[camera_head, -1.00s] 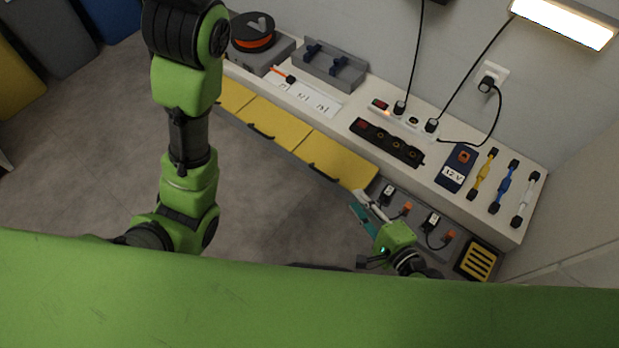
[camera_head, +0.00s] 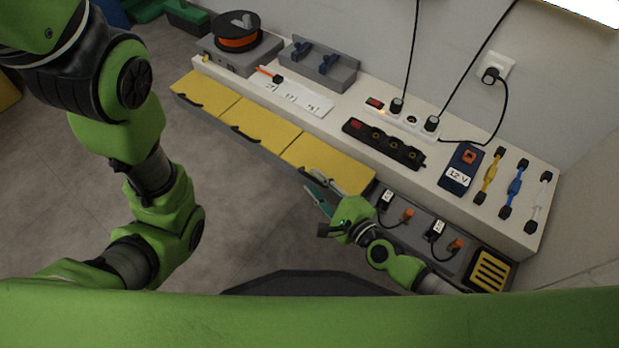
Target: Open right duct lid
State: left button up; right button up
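The right duct lid (camera_head: 335,164) is the rightmost of three yellow lids along the front of the white counter. It lies shut, with a dark handle at its front edge, partly hidden by my gripper. My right gripper (camera_head: 320,188) is at the front edge of this lid, close to the handle. Its fingers look spread apart with nothing between them; I cannot tell whether they touch the handle. My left arm stands at the left of the view, and its gripper is not in view.
The middle lid (camera_head: 262,132) and left lid (camera_head: 207,95) are shut. On the counter are a black power strip (camera_head: 383,145), a blue 12 V box (camera_head: 461,168) and coloured cables. Adapters (camera_head: 437,228) lie in the grey duct on the right. The floor in front is clear.

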aim_at(309, 176)
jog(key=shift+b+x, duration=0.3)
jog(key=shift+x, duration=1.5)
grip_shut()
jog(key=shift+r, duration=0.1)
